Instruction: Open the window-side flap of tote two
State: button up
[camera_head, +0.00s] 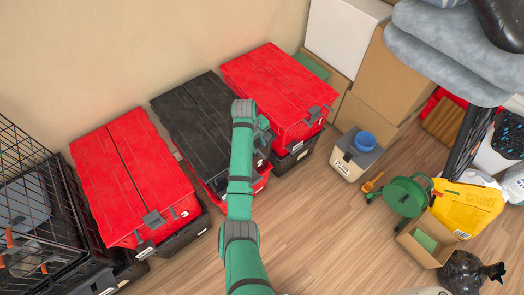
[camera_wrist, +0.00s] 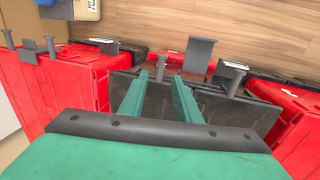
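The middle tote (camera_head: 250,186), likely tote two, has a red body and a black lid (camera_head: 188,112) split by a lengthwise seam; both lid halves look flat and closed. I cannot read its number or tell which half is window-side. My gripper (camera_head: 262,135) is over the lid's right front part; my arm hides some of that end. In the wrist view, the two green fingers of my gripper (camera_wrist: 167,76) stand apart, with nothing between them. The dark lid (camera_wrist: 245,112) is beyond them, and a grey latch (camera_wrist: 200,52) is just past the tips. Contact cannot be told.
Red-lidded totes stand at left (camera_head: 118,170) and right (camera_head: 270,82), close beside the middle one. A wire cage (camera_head: 35,215) is at far left. A beige bin (camera_head: 348,163), a green reel (camera_head: 408,196) and cardboard boxes (camera_head: 388,80) are at right. Wooden floor (camera_head: 315,215) in front is clear.

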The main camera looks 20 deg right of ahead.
aim_at(261, 153)
jog(key=f, duration=0.2)
jog(key=d+f, duration=0.1)
jog(key=f, duration=0.2)
jog(key=shift+w+d+f, duration=0.1)
jog(key=shift+w, duration=0.1)
jog(key=shift+w+f, duration=0.1)
jog(key=shift+f, duration=0.45)
jog(key=shift+a, duration=0.2)
